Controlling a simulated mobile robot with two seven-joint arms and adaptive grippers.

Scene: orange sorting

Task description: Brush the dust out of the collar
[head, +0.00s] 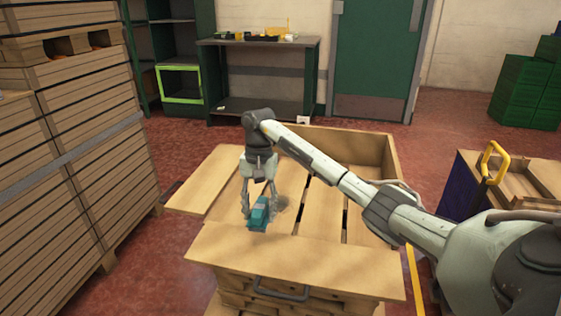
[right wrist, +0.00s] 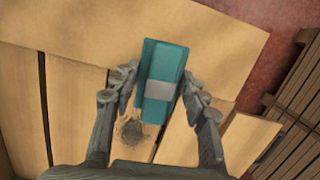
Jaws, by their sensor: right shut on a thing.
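My right gripper (head: 260,210) is shut on a teal brush (head: 259,217) with a grey band. The brush also shows between the fingers in the right wrist view (right wrist: 160,70). The gripper points down over the front part of the wooden collar (head: 345,142). A dark, grainy dust patch (right wrist: 132,130) lies on the floor boards of the collar, beside the brush in the right wrist view. In the head view the dust (head: 283,203) is a faint smudge just right of the gripper. I cannot tell whether the brush touches the wood. My left gripper is not in view.
A tall stack of wooden collars (head: 75,150) stands close on the left. A dark box with a yellow handle (head: 494,162) stands on the right. A green workbench (head: 258,75) and a door (head: 375,55) are behind. Red floor is open between them.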

